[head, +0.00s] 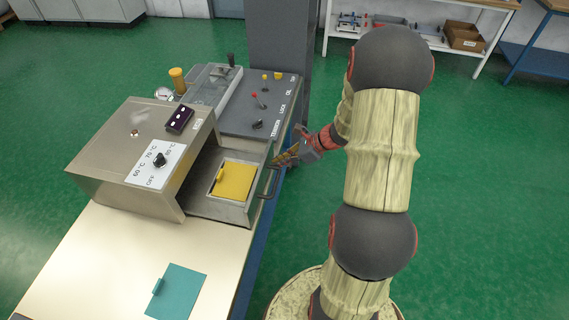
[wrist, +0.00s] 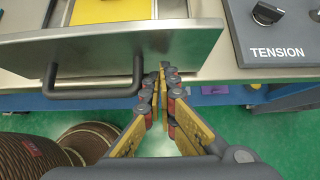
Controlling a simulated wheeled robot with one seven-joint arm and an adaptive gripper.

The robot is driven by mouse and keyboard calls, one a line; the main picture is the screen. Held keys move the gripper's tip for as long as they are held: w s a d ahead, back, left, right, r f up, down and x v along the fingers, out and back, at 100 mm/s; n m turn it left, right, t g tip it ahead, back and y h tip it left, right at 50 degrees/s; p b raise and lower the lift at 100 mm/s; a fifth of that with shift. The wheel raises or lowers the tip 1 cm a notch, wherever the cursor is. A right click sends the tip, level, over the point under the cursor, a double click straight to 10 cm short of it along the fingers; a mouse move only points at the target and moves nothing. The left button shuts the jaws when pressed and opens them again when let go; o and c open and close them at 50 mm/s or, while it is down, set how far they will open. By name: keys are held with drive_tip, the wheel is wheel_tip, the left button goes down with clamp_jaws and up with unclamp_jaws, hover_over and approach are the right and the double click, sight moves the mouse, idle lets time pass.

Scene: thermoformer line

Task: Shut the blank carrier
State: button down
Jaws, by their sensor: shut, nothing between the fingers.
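The blank carrier (head: 246,211) is a grey metal drawer pulled out from the side of the metal heater box (head: 125,150). A yellow blank (head: 233,182) lies in it. The carrier's front panel (wrist: 130,45) bears a dark bar handle (head: 266,186), which also shows in the wrist view (wrist: 95,87). My gripper (head: 278,160) is shut and empty. In the wrist view its fingertips (wrist: 163,70) are just right of the handle, in front of the panel's right part. I cannot tell if they touch the panel.
The control panel (head: 260,108) with knobs and levers stands beside the carrier, beyond my gripper. A teal sheet (head: 178,293) lies on the bench top (head: 110,250). The green floor (head: 480,150) to the right is clear. A shelf (head: 470,50) stands at the back.

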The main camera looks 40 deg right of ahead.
drive_tip(key=w+a, duration=0.4)
drive_tip(key=w, duration=0.1)
drive_tip(key=w+a+p, duration=0.1)
drive_tip(key=w+a, duration=0.3)
drive_tip(key=w, duration=0.2)
drive_tip(key=w+a, duration=0.5)
drive_tip(key=shift+w+p, duration=0.35)
drive_tip(key=shift+p, duration=0.05)
drive_tip(key=shift+s+d, duration=0.1)
drive_tip(key=shift+d, duration=0.05)
